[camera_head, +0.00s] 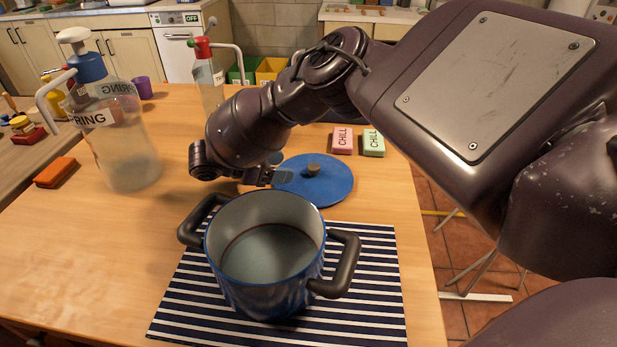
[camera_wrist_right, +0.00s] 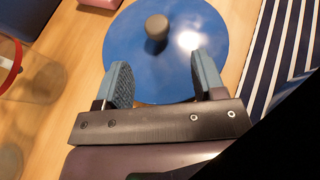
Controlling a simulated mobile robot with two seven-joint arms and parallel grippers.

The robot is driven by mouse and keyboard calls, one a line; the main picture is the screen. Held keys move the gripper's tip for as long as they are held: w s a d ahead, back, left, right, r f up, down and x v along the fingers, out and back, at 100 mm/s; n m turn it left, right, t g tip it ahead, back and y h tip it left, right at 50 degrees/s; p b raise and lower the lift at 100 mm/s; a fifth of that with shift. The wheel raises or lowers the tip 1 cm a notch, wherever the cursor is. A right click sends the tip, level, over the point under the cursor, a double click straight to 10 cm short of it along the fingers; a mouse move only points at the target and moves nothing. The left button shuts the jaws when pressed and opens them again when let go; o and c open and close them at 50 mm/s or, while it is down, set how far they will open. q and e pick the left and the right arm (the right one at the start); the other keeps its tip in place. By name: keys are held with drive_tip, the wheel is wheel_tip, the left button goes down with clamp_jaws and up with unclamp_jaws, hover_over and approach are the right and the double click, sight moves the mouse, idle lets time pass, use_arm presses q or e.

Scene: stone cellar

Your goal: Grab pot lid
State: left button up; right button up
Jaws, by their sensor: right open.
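The pot lid (camera_head: 325,185) is a flat blue disc with a small grey-brown knob (camera_head: 313,170), lying on the wooden table behind the pot. The blue pot (camera_head: 265,290) with black side handles stands open on a striped mat (camera_head: 375,290). My right gripper (camera_head: 275,177) is at the left side of the lid, low near the table. In the right wrist view, the lid (camera_wrist_right: 165,75) lies beyond the two open blue-grey fingers (camera_wrist_right: 163,82), with its knob (camera_wrist_right: 156,27) past the fingertips. Nothing shows between the fingers except the lid's near part. My left gripper is not seen.
A large spring-labelled bottle (camera_head: 122,140) with a pump stands at the left, and a second, red-topped bottle (camera_head: 207,80) stands behind my right arm. Pink (camera_head: 342,141) and green (camera_head: 373,143) packs lie behind the lid. An orange block (camera_head: 55,172) lies far left. The front-left table is clear.

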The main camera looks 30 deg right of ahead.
sight(310, 166)
drive_tip(key=x, duration=0.3)
drive_tip(key=shift+s+d, duration=0.15)
drive_tip(key=shift+d, duration=0.2)
drive_tip(key=x, duration=0.5)
drive_tip(key=shift+w+b, duration=0.25)
drive_tip(key=shift+b, duration=0.15)
drive_tip(key=shift+s+d+f, duration=0.1)
drive_tip(key=shift+d, duration=0.3)
drive_tip(key=shift+c, duration=0.4)
drive_tip(key=shift+c, duration=1.3)
drive_tip(key=c, duration=0.8)
drive_tip(key=shift+o, duration=0.2)
